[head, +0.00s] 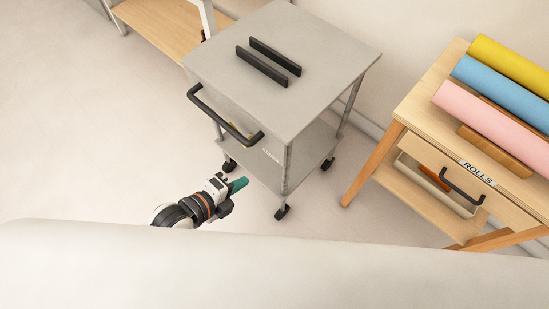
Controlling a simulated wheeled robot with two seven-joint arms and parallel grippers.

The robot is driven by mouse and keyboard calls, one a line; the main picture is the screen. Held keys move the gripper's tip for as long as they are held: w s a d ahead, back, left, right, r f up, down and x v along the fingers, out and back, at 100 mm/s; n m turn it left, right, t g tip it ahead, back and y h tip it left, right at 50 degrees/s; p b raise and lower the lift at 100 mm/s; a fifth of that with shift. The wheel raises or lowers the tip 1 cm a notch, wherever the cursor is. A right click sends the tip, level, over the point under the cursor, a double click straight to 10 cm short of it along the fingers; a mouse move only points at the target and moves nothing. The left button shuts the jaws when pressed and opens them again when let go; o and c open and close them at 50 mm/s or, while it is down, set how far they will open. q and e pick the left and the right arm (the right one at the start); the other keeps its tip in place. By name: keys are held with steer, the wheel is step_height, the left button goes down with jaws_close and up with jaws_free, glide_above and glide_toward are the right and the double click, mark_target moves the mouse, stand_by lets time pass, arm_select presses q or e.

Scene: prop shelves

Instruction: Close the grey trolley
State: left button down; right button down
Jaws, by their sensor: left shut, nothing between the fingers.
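The grey trolley (315,45) stands upright on its castors in the upper middle of the head view. Two black bars (268,62) lie on its flat top. A long black handle (225,115) runs along its front-left side. A small yellowish patch shows behind the handle. I cannot tell from this angle how far the front under the handle is open. My left gripper (238,186) has teal fingertips and is shut and empty. In the picture it is below the handle, near the trolley's lower front, with no visible contact. My right gripper is not in view.
A wooden table (405,112) with a drawer labelled ROLLS stands at the right, holding pink (490,118), blue (505,90) and yellow (515,63) rolls. A wooden shelf (165,22) is at the back left. The floor at left is clear. A pale surface crosses the foreground.

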arm_select(q)
glide_toward(278, 157)
step_height(278, 157, down, 3)
steer(key=w+d, duration=0.1)
steer(key=shift+w+d+r, duration=0.1)
steer(key=shift+w+d, duration=0.8)
steer(key=shift+w, duration=0.2)
steer(key=shift+w+d, duration=0.35)
steer(key=shift+w, duration=0.15)
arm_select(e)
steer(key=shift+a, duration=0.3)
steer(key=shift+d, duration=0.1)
